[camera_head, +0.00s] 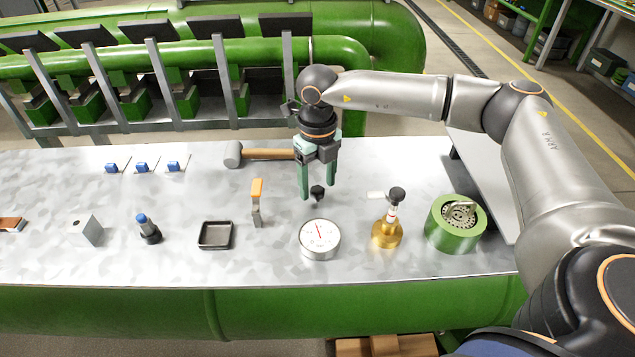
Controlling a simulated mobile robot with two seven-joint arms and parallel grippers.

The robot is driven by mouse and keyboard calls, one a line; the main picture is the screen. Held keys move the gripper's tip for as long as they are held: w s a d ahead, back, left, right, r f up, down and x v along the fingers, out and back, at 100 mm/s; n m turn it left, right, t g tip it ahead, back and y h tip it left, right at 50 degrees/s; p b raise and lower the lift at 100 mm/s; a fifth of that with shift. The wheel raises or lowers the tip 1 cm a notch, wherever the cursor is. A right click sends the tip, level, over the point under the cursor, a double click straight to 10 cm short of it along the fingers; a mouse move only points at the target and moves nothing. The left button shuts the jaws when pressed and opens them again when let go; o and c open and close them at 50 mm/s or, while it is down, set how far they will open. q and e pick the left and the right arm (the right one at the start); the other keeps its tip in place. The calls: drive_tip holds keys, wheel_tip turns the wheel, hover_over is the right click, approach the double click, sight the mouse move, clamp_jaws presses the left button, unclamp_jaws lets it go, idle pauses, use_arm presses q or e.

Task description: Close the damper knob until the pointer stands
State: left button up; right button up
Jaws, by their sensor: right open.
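A small black knob (318,192) stands on the metal bench top, just behind a round gauge (320,240) with a white face. The gauge's red pointer (319,229) points up and slightly left. My right gripper (317,186) points down with its two green fingers apart. The knob shows between and slightly below the fingertips; whether they touch it I cannot tell. My left gripper is out of view.
A brass valve (387,233) and a green round housing (455,223) stand to the right. A mallet (265,154) lies behind.

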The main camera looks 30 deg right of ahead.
drive_tip(key=shift+f, duration=0.4)
clamp_jaws()
idle(0.4)
